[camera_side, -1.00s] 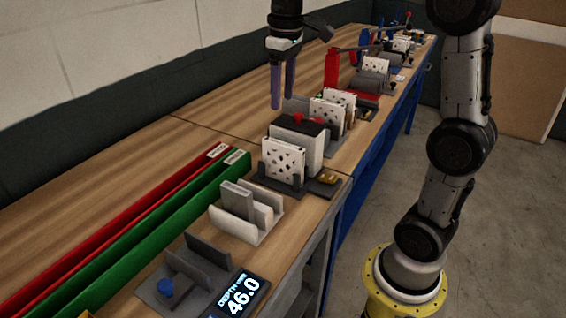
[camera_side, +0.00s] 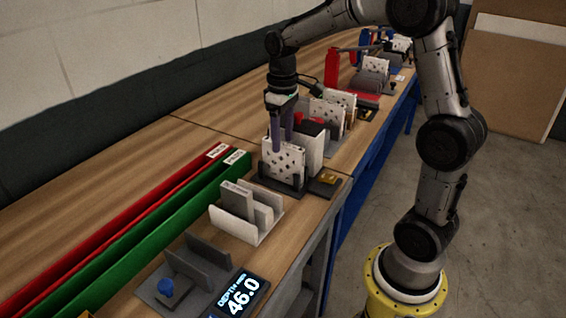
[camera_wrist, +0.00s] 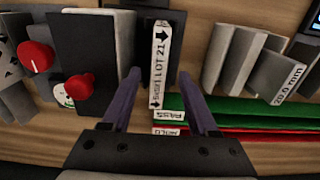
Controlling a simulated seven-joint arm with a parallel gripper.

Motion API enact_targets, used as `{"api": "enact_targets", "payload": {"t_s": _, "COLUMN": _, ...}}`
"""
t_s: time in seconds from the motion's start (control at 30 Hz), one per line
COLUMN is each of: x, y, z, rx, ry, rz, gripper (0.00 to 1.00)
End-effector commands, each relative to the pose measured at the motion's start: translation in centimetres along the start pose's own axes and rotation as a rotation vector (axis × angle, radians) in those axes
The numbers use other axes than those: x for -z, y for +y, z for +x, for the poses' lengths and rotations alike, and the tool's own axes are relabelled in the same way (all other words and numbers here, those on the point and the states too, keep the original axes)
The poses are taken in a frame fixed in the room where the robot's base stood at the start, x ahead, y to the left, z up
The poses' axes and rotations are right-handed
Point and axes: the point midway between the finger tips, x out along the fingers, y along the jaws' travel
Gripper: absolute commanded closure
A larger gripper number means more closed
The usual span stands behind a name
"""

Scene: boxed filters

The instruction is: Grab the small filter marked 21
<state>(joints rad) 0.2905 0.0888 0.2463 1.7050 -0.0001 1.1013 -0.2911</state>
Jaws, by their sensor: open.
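The small filter marked 21 (camera_side: 284,163) is a thin white panel with dark holes, standing upright in a dark holder. In the wrist view its top edge shows a white label (camera_wrist: 161,62) reading LOT 21, with arrows. My gripper (camera_side: 282,146) is open and low over the filter. In the wrist view my gripper's fingers (camera_wrist: 160,75) stand apart, one on each side of the labelled edge. I cannot tell whether either finger touches it.
A dark-topped unit (camera_wrist: 80,45) with red knobs stands close beside the filter. A white slotted rack (camera_side: 262,221) holds a grey block marked 20.0 mm (camera_wrist: 276,78). Green (camera_side: 150,222) and red (camera_side: 110,228) channels run along the bench. A depth display (camera_side: 241,294) reads 46.0.

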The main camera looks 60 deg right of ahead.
Motion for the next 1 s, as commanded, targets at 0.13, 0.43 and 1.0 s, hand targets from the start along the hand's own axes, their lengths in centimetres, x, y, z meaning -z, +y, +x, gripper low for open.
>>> {"api": "enact_targets", "payload": {"t_s": 0.13, "x": 0.0, "y": 0.2, "z": 2.3, "rx": 0.001, "ry": -0.004, "rz": 0.0, "gripper": 0.4}}
{"api": "enact_targets", "payload": {"t_s": 0.43, "x": 0.0, "y": 0.2, "z": 3.9, "rx": 0.0, "ry": 0.0, "rz": 0.0, "gripper": 0.4}}
{"api": "enact_targets", "payload": {"t_s": 1.0, "x": 0.0, "y": 0.2, "z": 3.8, "rx": 0.0, "ry": 0.0, "rz": 0.0, "gripper": 1.0}}
